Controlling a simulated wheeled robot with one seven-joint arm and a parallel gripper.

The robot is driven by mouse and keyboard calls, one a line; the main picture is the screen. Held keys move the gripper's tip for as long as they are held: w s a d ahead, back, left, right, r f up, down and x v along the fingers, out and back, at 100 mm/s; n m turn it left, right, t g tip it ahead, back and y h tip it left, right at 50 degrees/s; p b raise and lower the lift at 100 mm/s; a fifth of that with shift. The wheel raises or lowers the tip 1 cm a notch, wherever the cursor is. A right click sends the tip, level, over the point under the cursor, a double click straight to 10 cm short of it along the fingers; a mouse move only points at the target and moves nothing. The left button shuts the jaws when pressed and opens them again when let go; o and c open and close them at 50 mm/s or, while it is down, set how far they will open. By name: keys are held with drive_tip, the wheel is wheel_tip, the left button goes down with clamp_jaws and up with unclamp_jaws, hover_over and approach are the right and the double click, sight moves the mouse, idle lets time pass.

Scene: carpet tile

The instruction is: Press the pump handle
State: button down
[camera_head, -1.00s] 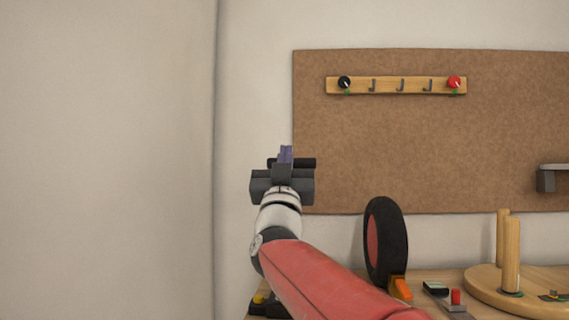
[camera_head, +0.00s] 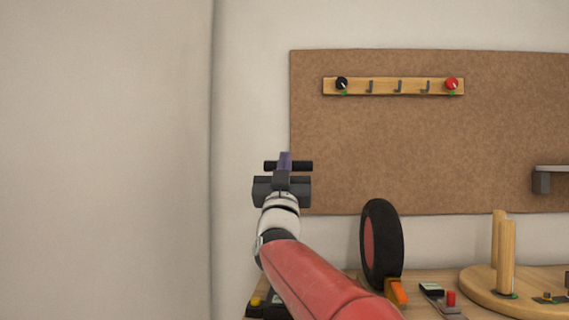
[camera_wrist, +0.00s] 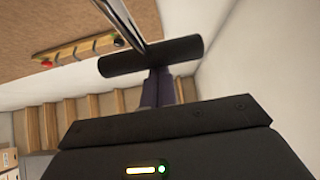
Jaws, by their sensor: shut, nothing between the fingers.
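The pump handle is a black horizontal bar, seen in the head view (camera_head: 303,166) just behind my gripper. In the wrist view the black bar (camera_wrist: 185,51) crosses near the fingers, with a shiny metal rod (camera_wrist: 124,18) meeting it at the middle. My gripper (camera_head: 285,160) is shut and empty, its purple fingers overlapping the middle of the bar in the picture. In the wrist view the fingers (camera_wrist: 157,85) end at the bar's edge; I cannot tell whether they touch it. The rest of the pump is hidden behind my arm in the head view.
A black wheel (camera_head: 394,240) and wooden stand (camera_head: 475,285) are on the bench right of my arm. A corkboard (camera_head: 430,150) with a hook rail (camera_head: 384,87) hangs behind. Left is bare wall. The wrist view shows wooden slats (camera_wrist: 50,127).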

wheel_tip(320, 180, down, 13)
drive_tip(key=b, duration=1.1)
drive_tip(key=shift+b, duration=0.4)
drive_tip(key=shift+r, duration=0.1)
